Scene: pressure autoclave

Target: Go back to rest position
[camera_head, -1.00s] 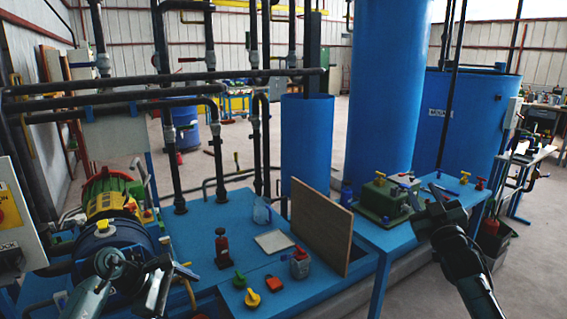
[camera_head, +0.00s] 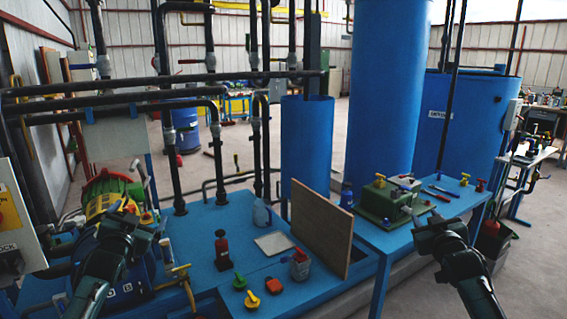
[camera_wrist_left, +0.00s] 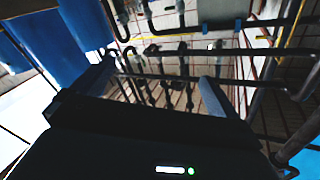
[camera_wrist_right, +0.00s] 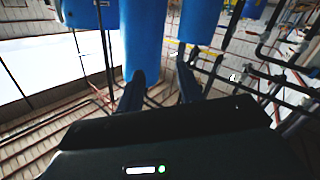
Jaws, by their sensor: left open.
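My left gripper (camera_head: 126,212) is raised in front of the pump with the yellow and green parts at the left of the head view. Its two fingers stand apart with nothing between them in the left wrist view (camera_wrist_left: 155,85).
A green box (camera_head: 384,203) stands on the right part. Blue tanks (camera_head: 388,90) and dark pipes rise behind.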

